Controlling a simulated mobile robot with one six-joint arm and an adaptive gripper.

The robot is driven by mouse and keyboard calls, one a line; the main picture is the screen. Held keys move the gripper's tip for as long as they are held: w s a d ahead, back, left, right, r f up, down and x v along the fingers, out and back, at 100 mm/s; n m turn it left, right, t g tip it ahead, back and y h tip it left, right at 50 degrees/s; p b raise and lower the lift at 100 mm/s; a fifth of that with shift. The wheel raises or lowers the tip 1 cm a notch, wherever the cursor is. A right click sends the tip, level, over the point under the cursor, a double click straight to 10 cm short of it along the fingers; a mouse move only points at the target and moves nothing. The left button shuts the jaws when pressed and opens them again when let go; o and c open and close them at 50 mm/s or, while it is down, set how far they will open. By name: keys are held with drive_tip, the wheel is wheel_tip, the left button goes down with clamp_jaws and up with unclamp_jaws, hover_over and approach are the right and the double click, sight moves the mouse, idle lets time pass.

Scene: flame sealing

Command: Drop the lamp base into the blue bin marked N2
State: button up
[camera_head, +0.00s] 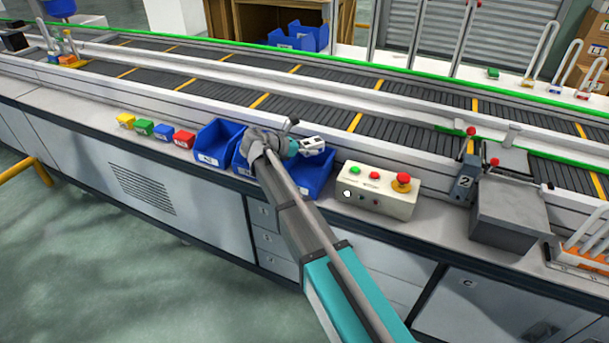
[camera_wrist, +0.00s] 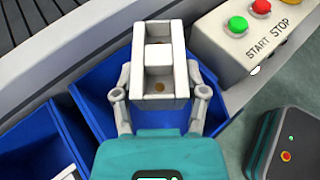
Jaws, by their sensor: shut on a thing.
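The lamp base (camera_wrist: 158,52) is a white block-like piece with square openings. My gripper (camera_wrist: 160,92) is shut on it, one finger on each side. In the head view my gripper (camera_head: 298,149) holds the lamp base (camera_head: 312,145) above the row of blue bins. In the wrist view the lamp base is over the rightmost blue bin (camera_wrist: 85,90), beside the control box. That bin (camera_head: 318,178) is partly covered by my arm, and its label is hidden. A middle bin (camera_head: 240,160) and a left bin (camera_head: 212,135) carry white labels too small to read surely.
A control box (camera_head: 378,190) with green and red buttons stands right of the bins. Small yellow, green, blue and red blocks (camera_head: 155,130) stand to the left. The conveyor (camera_head: 330,105) runs behind. A grey box (camera_head: 510,212) stands farther right.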

drive_tip(key=shift+f+b, duration=1.25)
drive_tip(key=shift+f, duration=0.3)
drive_tip(key=o, duration=1.2)
drive_tip(key=shift+s, duration=0.15)
